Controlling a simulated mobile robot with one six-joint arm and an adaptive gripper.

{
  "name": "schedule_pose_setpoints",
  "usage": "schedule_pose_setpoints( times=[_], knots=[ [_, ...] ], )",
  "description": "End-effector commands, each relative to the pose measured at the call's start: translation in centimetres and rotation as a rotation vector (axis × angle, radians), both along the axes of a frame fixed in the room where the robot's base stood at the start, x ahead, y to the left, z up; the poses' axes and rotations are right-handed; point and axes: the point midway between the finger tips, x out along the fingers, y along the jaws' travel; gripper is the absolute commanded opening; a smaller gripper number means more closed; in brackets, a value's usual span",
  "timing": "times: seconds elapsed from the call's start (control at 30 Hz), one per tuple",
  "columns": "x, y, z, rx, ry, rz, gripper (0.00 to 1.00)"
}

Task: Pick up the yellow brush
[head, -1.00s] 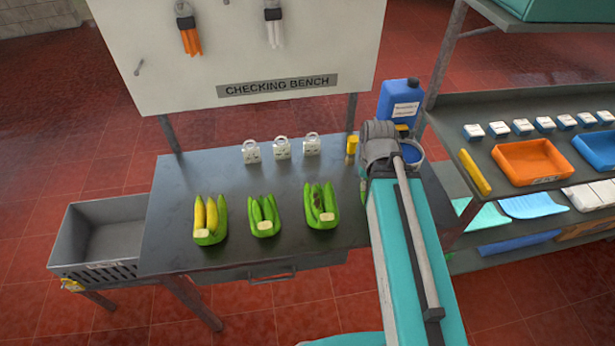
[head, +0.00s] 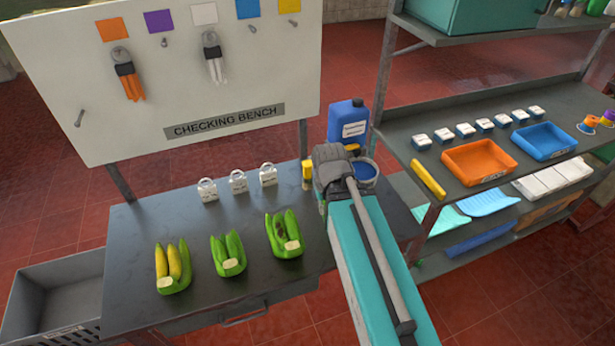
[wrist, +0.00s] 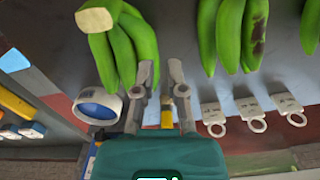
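A small upright yellow thing (head: 308,173) stands on the dark bench (head: 140,222), left of my grey wrist. It shows beyond and between my finger tips in the wrist view (wrist: 166,118). A long yellow bar-like thing (head: 428,179) lies on the left edge of the right-hand shelf. I cannot tell for sure which of the two is the brush; no bristles show clearly. My gripper (wrist: 161,75) is open with nothing between its fingers. In the head view my own arm hides the fingers.
Green banana bunches (head: 228,254) lie on the bench, one (wrist: 135,45) close beside my fingers in the wrist view. White tags (head: 238,182) stand behind them. The shelf holds orange (head: 478,162) and blue trays.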

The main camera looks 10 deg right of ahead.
Motion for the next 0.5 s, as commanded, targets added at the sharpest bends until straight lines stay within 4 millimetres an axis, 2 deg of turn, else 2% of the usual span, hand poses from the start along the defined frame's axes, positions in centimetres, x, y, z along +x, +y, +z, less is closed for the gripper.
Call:
schedule_pose_setpoints(
  times=[0.03, 0.17, 0.3, 0.5],
  knots=[
    [0.3, 0.0, 0.1, 0.0, 0.0, -0.009, 0.33],
    [1.6, 0.0, 0.4, 0.0, 0.0, -0.067, 0.58],
    [4.0, 0.0, 0.9, 0.0, 0.0, -0.191, 0.83],
    [8.7, -0.1, 2.0, 0.0, -0.001, -0.451, 0.83]
  ],
)
